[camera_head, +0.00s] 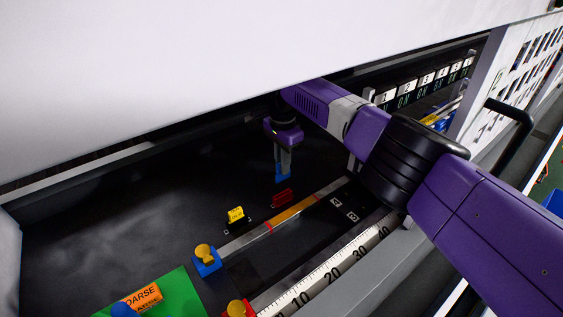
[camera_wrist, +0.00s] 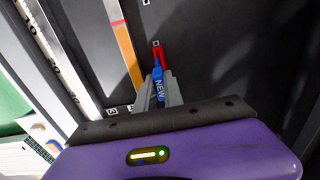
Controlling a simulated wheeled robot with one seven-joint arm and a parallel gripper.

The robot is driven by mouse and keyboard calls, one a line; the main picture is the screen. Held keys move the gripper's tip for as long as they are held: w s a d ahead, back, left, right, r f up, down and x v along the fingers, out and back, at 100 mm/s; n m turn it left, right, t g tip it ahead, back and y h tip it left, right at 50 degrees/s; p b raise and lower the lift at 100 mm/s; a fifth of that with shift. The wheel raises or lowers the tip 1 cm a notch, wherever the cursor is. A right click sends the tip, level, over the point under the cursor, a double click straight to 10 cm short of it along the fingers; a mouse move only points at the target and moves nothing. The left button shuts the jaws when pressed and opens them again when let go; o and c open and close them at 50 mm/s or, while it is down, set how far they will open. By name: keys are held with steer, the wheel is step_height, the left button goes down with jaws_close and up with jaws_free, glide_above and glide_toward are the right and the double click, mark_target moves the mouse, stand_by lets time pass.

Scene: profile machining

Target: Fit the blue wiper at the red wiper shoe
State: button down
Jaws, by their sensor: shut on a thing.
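My gripper (camera_head: 283,160) is shut on the blue wiper (camera_head: 282,174), which hangs from the fingertips above the dark machine bed. The wiper also shows between the fingers in the wrist view (camera_wrist: 159,90), with the word NEW on it. The red wiper shoe (camera_head: 283,197) sits on the bed just below and nearer the head camera than the wiper. In the wrist view the red shoe (camera_wrist: 158,54) lies just beyond the wiper's tip, nearly in line with it. The wiper partly overlaps the shoe's near end there, and I cannot tell whether they touch.
A yellow shoe (camera_head: 236,214) stands left of the red one. A rail with an orange strip (camera_head: 292,211) and a numbered scale (camera_head: 335,270) run alongside. A blue block with a yellow knob (camera_head: 207,265) is at the rail's near end. The bed's left side is clear.

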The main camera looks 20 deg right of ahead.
mark_target(282, 177)
steer(key=shift+s+a+r+p, duration=0.1)
steer(key=shift+a+r+p, duration=0.1)
steer(key=shift+p, duration=0.3)
steer(key=shift+d+f+b, duration=0.1)
steer(key=shift+f+b, duration=1.4)
steer(key=shift+f, duration=1.2)
steer(key=shift+p, duration=0.4)
steer(key=shift+f+b, duration=1.6)
steer(key=shift+f, duration=0.35)
steer(key=c, duration=1.4)
jaws_free()
steer(key=shift+r, duration=0.1)
